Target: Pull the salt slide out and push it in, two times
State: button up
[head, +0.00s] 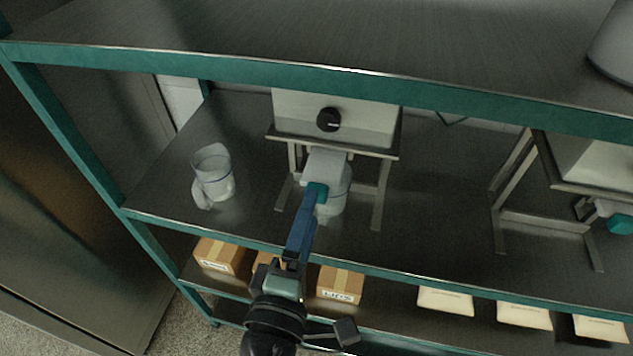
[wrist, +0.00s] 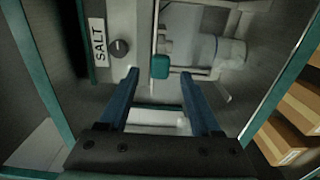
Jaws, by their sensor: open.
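The salt dispenser is a pale box (head: 370,125) with a black knob, on a metal stand on the middle shelf. In the wrist view its face appears turned, with a SALT label (wrist: 98,42) beside the knob (wrist: 120,46). The salt slide's teal handle (wrist: 160,66) lies ahead of my gripper (wrist: 160,80), in line with the gap between the blue fingers. The fingers are open, one on each side of that gap, with nothing between them. In the head view my gripper (head: 309,198) reaches up to the teal handle (head: 318,190); contact cannot be told.
A clear container (head: 333,203) stands under the dispenser. A clear jug (head: 212,175) stands to the left on the same shelf. A second dispenser stand (head: 545,220) is at right. Cardboard boxes (head: 341,284) sit on the lower shelf. The green shelf edge (head: 400,283) runs below my gripper.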

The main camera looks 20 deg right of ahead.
jog(key=p, duration=0.1)
send_near(328, 158)
jog(key=x, duration=0.3)
jog(key=shift+a+f, duration=0.1)
jog(key=shift+f, duration=0.2)
grip_shut()
dwell(1.1)
